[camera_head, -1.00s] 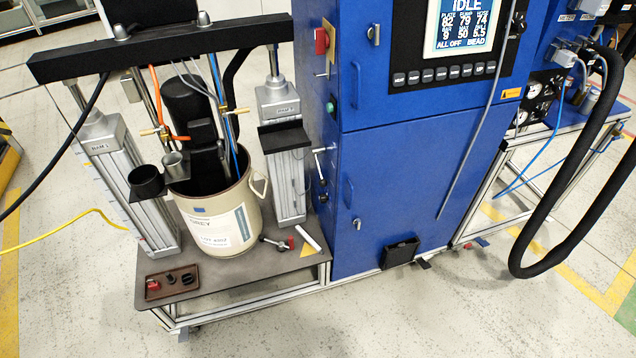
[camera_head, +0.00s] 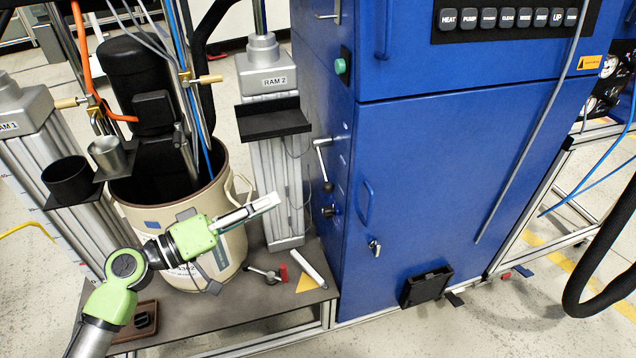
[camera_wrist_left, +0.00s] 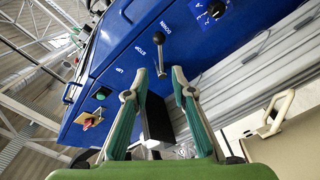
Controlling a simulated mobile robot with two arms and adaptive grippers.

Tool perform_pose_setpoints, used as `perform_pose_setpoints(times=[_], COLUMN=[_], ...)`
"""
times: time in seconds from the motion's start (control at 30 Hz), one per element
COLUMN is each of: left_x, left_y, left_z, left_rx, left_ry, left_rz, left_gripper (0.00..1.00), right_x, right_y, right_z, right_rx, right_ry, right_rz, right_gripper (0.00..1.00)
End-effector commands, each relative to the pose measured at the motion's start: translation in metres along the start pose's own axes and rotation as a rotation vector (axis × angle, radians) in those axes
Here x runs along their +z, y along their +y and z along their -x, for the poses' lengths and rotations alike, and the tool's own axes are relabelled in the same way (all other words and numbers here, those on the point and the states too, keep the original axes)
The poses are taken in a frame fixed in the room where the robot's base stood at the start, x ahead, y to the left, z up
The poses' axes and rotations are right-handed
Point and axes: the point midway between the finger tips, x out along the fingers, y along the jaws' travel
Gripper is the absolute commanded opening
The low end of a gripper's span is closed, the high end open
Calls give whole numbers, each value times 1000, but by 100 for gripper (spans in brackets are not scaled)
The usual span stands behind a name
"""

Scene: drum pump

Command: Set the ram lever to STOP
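The ram lever (camera_head: 321,165) is on the left side of the blue cabinet, a metal arm hanging down to a black ball. In the left wrist view the lever (camera_wrist_left: 160,58) shows beyond my fingertips, its ball between the printed STOP and DOWN labels and closer to DOWN. The UP label is farther left. My left gripper (camera_head: 268,203) is over the drum platform, left of the lever and a little lower. In its wrist view the gripper (camera_wrist_left: 160,76) is open, with fingers apart and nothing held. My right gripper is not in view.
A black ledge (camera_head: 272,122) juts from the RAM 2 column (camera_head: 275,190), left of the lever. A black selector knob (camera_head: 328,211) sits below the lever. The cream drum (camera_head: 228,250) stands behind my arm. Small parts lie on the platform (camera_head: 235,310).

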Motion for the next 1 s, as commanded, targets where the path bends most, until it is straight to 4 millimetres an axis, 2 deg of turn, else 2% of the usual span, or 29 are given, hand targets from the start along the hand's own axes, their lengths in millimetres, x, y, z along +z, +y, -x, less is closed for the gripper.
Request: perform_pose_setpoints(times=[0.17,0.4,0.6,0.8,1.0], left_x=[-2,-2,-2,-1,-1], left_y=[3,2,0,-1,-1], left_z=[-26,-79,-114,-131,-134], left_rx=[2,0,-2,-4,-4], left_ry=[1,2,2,2,2], left_rz=[0,3,2,1,1], left_gripper=[23,23,23,23,23], right_x=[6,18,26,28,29], right_y=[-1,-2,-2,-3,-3], right_z=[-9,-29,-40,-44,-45], right_rx=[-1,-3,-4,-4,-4], right_ry=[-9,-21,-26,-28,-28], right_rz=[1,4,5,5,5], right_gripper=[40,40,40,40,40])
